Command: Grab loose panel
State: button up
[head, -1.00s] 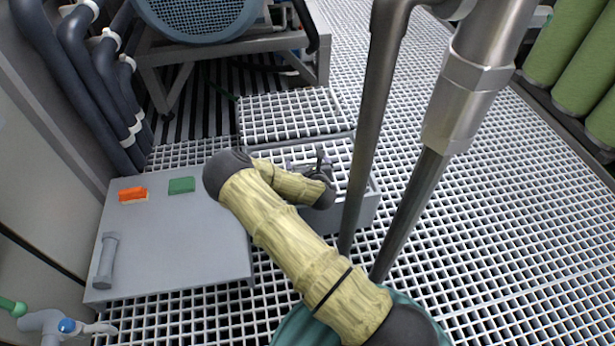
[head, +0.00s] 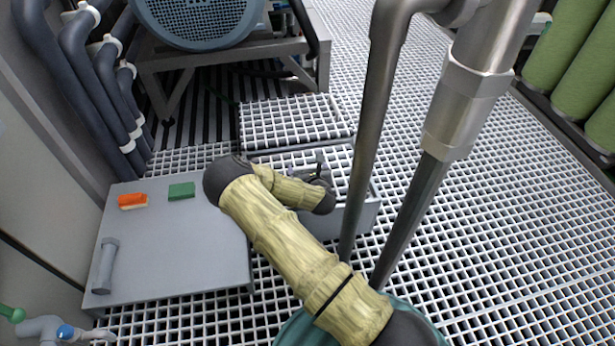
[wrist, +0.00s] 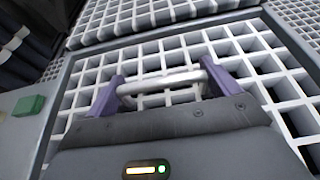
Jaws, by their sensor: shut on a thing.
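A light grating panel (head: 338,159) lies in a grey-edged frame at the middle of the head view, partly hidden by my arm. In the wrist view the same panel (wrist: 235,48) fills the middle, with a pale bar handle standing above its mesh (wrist: 165,83). My gripper (wrist: 160,80) has its two purple fingers at the ends of this handle and is shut on it. In the head view my gripper (head: 320,168) is small and dark over the panel, and its fingers are mostly hidden. I cannot tell whether the panel is lifted.
A second grating panel (head: 292,120) lies just behind. A grey table (head: 180,245) at left bears an orange-and-white block (head: 132,201), a green block (head: 181,191) and a grey cylinder (head: 105,266). Upright metal pipes (head: 365,130) stand close right. Grating floor is open farther right.

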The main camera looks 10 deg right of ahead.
aim_at(308, 167)
jog(key=shift+r, duration=0.2)
notch_tip(308, 167, up, 10)
jog(key=p, duration=0.6)
jog(key=shift+f+p, duration=0.1)
jog(key=shift+p, duration=0.2)
